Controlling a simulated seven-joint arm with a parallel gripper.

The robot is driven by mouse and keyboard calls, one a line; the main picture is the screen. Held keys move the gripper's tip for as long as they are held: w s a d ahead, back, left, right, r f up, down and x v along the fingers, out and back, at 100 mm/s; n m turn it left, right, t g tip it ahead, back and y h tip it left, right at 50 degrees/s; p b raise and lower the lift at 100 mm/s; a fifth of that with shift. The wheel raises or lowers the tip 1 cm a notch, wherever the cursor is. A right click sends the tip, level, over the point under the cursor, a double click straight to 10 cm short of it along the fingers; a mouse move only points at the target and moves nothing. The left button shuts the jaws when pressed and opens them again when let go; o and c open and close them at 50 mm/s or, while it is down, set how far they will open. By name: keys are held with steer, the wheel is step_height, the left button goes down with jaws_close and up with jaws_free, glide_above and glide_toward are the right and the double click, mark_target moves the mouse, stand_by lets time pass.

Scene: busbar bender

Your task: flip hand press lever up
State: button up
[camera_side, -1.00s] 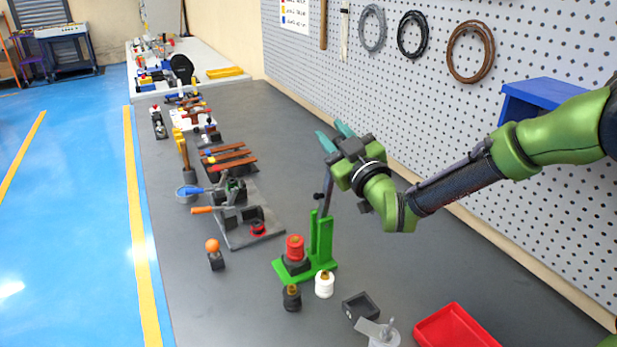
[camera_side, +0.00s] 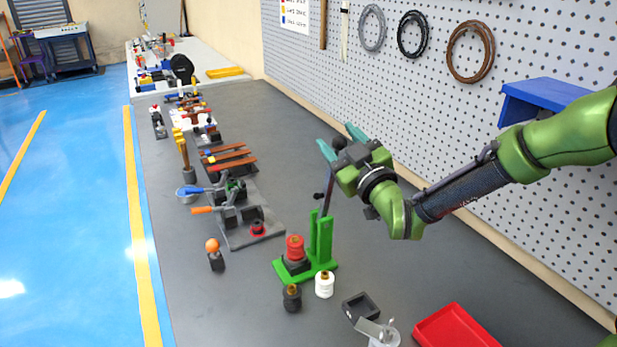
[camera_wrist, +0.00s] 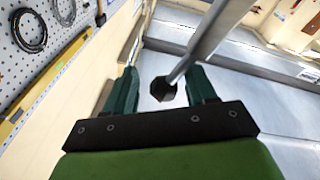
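The hand press is a green stand (camera_side: 319,240) with a grey lever (camera_side: 329,187) rising from its top. The lever stands steeply, leaning slightly right in the side view, and ends in a black knob (camera_side: 338,143). My gripper (camera_side: 340,139) is open, with its teal fingers apart around the knob end. In the wrist view the knob (camera_wrist: 163,90) lies between the open fingers of my gripper (camera_wrist: 162,75), with gaps on both sides, and the lever shaft (camera_wrist: 207,42) runs to the upper right. I cannot tell whether any finger touches it.
A red-topped black part (camera_side: 295,252) sits on the press base. A black piece (camera_side: 292,298) and a white piece (camera_side: 324,285) stand in front. A black box (camera_side: 361,308) and red tray (camera_side: 455,329) lie front right. Toggle clamps (camera_side: 230,205) stand left; pegboard (camera_side: 430,130) borders the right.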

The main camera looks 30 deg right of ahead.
steer(key=s+f, duration=0.2)
steer(key=s, duration=1.3)
steer(key=shift+a+f, duration=0.25)
steer(key=shift+f, duration=0.15)
